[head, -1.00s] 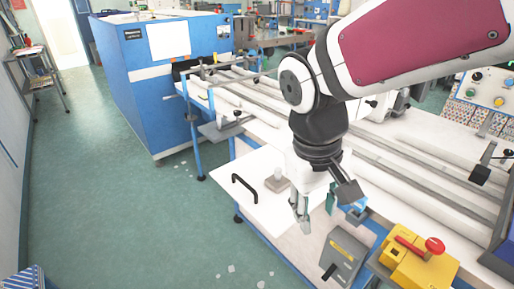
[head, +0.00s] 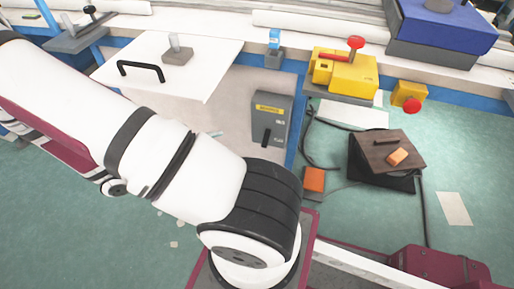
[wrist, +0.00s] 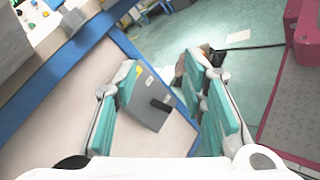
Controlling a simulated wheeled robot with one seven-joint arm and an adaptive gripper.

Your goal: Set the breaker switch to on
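The breaker is a grey box (head: 270,112) with a yellow label, mounted on the pale panel of the bench in the head view. Its black switch lever (head: 266,137) sits low on the front face. In the wrist view, the grey box (wrist: 146,112) and the black lever (wrist: 161,105) show between the fingers of my gripper (wrist: 160,72). My gripper is open, with its teal pads apart and nothing between them. The fingers look short of the box, though the exact gap is unclear. In the head view my gripper does not show.
A yellow box with a red button (head: 345,72) stands right of the breaker. A small dark table (head: 390,150) and cables stand on the floor to the right. A white board with a black handle (head: 140,70) lies to the left. The green floor is partly open.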

